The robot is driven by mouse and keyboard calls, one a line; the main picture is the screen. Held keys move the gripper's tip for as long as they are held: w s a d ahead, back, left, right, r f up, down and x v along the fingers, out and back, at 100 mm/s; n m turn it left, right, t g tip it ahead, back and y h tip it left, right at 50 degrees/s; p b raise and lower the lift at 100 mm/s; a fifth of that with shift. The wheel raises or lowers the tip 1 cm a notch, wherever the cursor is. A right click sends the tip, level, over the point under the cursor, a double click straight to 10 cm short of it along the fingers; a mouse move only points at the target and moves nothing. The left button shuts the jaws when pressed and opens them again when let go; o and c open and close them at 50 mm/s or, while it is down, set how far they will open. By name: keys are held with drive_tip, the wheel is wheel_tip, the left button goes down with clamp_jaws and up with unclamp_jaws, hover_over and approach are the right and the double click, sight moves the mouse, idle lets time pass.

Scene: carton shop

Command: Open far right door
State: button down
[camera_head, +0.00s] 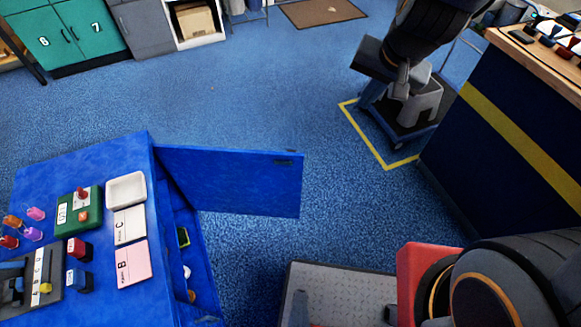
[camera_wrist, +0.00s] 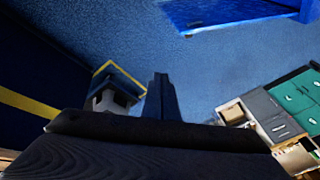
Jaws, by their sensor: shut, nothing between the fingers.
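The far right door (camera_head: 235,180) is the blue panel on the right side of the blue cabinet (camera_head: 60,165). It stands swung wide open, out from the cabinet, with a small dark handle (camera_head: 284,161) near its free upper edge. The cabinet's inside shows below it. The door also shows at the top right of the wrist view (camera_wrist: 235,10). My gripper (camera_wrist: 160,84) is shut and empty, over the floor and well apart from the door. In the head view my dark arm is at the upper right, and its fingertips are hard to make out.
Cards, a white tray (camera_head: 126,189) and small devices lie on the cabinet top. A dark counter with a yellow stripe (camera_head: 520,140) stands at right. A yellow floor marking (camera_head: 368,138) surrounds a low wheeled stand. Teal cabinets (camera_head: 60,38) stand at the back. The middle floor is clear.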

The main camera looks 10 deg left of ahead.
drive_tip(key=w+a+f+m+t+b, duration=0.1)
drive_tip(key=w+a+f+m+b, duration=0.25)
drive_tip(key=a+f, duration=0.45)
drive_tip(key=m+t+h+b, duration=0.1)
drive_tip(key=m+t+b, duration=0.1)
drive_tip(key=m+b, duration=0.2)
hover_over(284, 166)
drive_tip(key=s+d, duration=0.1)
wheel_tip(284, 166, down, 6)
drive_tip(key=s+a+f+m+h+b, duration=0.3)
drive_tip(key=s+f+m+h+b, duration=0.25)
drive_tip(key=s+f, duration=0.7)
drive_tip(key=shift+g+y, duration=0.25)
drive_tip(key=shift+g, duration=0.05)
drive_tip(key=w+d+f, duration=0.1)
drive_tip(key=w+f, duration=0.1)
drive_tip(key=w, duration=0.1)
drive_tip(key=w+f, duration=0.3)
drive_tip(key=w+d+f+b, duration=0.1)
drive_tip(key=w+f, duration=0.2)
drive_tip(key=shift+w+d, duration=0.3)
drive_tip(key=shift+w, duration=0.1)
